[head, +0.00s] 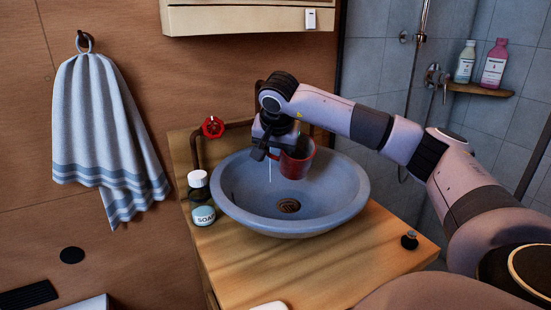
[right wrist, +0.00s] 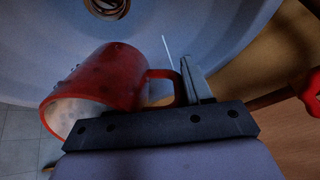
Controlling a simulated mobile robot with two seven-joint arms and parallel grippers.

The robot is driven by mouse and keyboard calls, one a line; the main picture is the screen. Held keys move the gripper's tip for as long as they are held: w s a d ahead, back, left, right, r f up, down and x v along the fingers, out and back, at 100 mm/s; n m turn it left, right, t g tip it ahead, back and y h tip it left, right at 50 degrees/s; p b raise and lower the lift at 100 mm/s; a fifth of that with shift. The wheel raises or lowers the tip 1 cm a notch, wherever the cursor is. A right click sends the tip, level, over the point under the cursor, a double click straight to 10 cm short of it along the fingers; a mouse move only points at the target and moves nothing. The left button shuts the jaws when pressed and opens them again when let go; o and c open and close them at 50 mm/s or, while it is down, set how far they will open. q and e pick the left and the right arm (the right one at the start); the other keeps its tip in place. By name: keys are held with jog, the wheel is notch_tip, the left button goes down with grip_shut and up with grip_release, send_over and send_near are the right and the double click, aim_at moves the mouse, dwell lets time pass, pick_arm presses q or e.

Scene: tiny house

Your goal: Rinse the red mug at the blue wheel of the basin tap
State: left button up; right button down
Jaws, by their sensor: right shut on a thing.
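My right gripper (head: 272,150) is over the basin and shut on the red mug (head: 298,162) at its handle side. In the right wrist view the mug (right wrist: 98,88) is tilted, its whitish inside facing lower left, with small spots on its wall. Its handle (right wrist: 160,84) reaches to the gripper finger (right wrist: 195,82). A thin white stream of water (head: 269,172) falls just left of the mug in the head view and looks to run beside it. A red wheel (head: 213,127) is on the tap pipe at the left. I see no blue wheel; my gripper and arm cover part of the tap.
The blue-grey basin (head: 345,200) with its drain (head: 289,206) stands on a wooden counter (head: 300,262). A soap bottle (head: 202,214) and a white-capped container (head: 198,184) stand close at its left. A small dark knob (head: 409,240) is at the right front. A cabinet (head: 235,20) hangs above.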

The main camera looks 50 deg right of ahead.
jog(key=w+d+f+p, duration=0.1)
jog(key=w+d+p, duration=0.1)
jog(key=w+d, duration=0.2)
jog(key=shift+w, duration=0.35)
jog(key=shift+a+f, duration=0.1)
dwell(0.5)
